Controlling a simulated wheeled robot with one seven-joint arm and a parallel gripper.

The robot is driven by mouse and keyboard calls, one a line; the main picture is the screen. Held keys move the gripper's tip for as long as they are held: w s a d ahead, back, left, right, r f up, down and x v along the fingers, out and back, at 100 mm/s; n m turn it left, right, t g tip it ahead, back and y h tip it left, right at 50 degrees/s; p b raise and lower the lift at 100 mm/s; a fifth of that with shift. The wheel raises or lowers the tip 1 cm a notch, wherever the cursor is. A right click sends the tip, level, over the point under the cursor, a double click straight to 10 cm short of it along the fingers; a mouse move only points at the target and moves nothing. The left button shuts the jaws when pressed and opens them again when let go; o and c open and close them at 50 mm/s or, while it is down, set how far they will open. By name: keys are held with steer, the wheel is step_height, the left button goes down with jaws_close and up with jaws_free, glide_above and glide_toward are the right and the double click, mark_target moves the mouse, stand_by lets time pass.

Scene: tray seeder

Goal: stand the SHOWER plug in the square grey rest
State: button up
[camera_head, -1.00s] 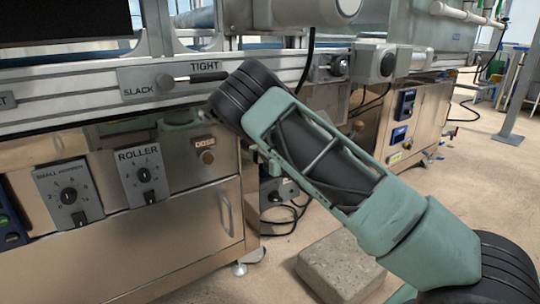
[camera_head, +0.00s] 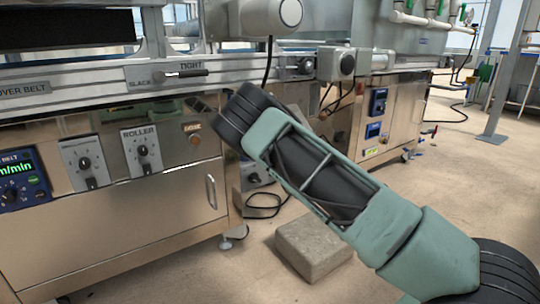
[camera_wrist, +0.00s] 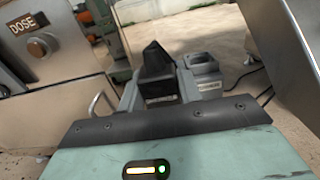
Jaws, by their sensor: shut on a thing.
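My gripper (camera_wrist: 158,88) shows in the wrist view beyond the teal wrist housing. It is shut on a black plug (camera_wrist: 155,62) with a pointed upper end and a small label too blurred to read. A grey square holder with an open top (camera_wrist: 206,67), which looks like the rest, shows just right of the plug and appears empty. It also has a small label that I cannot read. Whether the plug and holder touch is unclear. In the head view my arm hides the gripper and plug.
The steel seeder cabinet (camera_head: 130,215) with the ROLLER dial (camera_head: 144,152) stands left of my arm. The DOSE button (camera_wrist: 46,46) is at the wrist view's upper left. A concrete block (camera_head: 313,248) and a black cable (camera_head: 265,207) lie on the floor. Open floor lies to the right.

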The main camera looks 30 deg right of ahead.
steer(key=shift+s, duration=0.15)
steer(key=w+b, duration=0.2)
steer(key=w, duration=0.8)
steer(key=shift+w, duration=0.3)
stand_by(0.4)
steer(key=shift+a, duration=0.1)
steer(key=shift+a, duration=0.1)
